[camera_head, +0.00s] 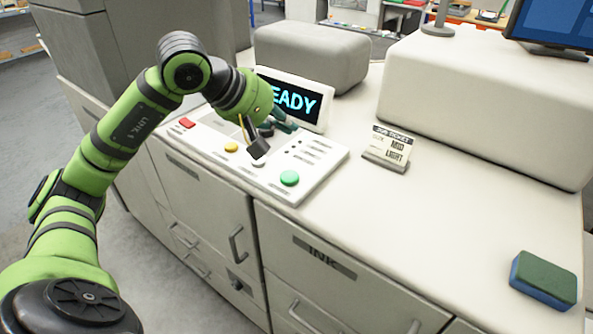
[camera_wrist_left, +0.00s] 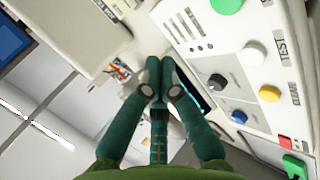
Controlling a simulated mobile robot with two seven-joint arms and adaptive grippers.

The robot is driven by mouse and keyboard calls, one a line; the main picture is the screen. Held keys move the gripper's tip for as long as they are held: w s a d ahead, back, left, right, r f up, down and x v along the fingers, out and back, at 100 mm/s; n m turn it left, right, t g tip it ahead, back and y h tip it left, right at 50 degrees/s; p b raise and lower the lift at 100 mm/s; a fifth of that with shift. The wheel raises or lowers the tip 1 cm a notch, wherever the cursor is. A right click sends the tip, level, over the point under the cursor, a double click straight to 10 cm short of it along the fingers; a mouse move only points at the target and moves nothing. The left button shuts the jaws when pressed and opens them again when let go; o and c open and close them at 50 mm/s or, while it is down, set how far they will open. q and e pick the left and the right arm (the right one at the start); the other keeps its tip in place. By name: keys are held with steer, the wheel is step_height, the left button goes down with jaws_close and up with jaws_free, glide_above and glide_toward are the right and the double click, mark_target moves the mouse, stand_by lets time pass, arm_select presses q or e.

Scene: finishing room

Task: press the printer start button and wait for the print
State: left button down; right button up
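The printer's white control panel (camera_head: 315,160) carries a green button (camera_head: 289,178), a white button (camera_head: 258,163), a yellow button (camera_head: 231,147) and a red button (camera_head: 187,123). The display (camera_head: 300,101) shows "EADY", its left end hidden by my arm. My left gripper (camera_head: 284,125) is over the panel's back part, in front of the display and apart from the green button. In the left wrist view its dark green fingers (camera_wrist_left: 160,72) meet at the tips with nothing between them. The green button shows at that view's top edge (camera_wrist_left: 226,5). My right gripper is not in view.
A job ticket card (camera_head: 388,147) stands right of the panel. A green and blue sponge (camera_head: 544,279) lies at the right front. A large pale housing (camera_head: 480,110) and a monitor (camera_head: 550,25) are behind. The top between ticket and sponge is clear.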

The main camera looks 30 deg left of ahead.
mark_target(286, 176)
arm_select(q)
step_height(286, 176, down, 9)
steer(key=b, duration=0.6)
steer(key=shift+r+b, duration=0.2)
steer(key=shift+b, duration=0.2)
steer(key=shift+f, duration=0.2)
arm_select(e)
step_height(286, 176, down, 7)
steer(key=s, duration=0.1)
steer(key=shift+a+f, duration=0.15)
arm_select(q)
steer(key=shift+r, duration=0.1)
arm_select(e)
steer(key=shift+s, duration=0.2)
arm_select(q)
steer(key=shift+b, duration=0.3)
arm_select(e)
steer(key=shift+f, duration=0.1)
arm_select(q)
steer(key=shift+f+b, duration=0.5)
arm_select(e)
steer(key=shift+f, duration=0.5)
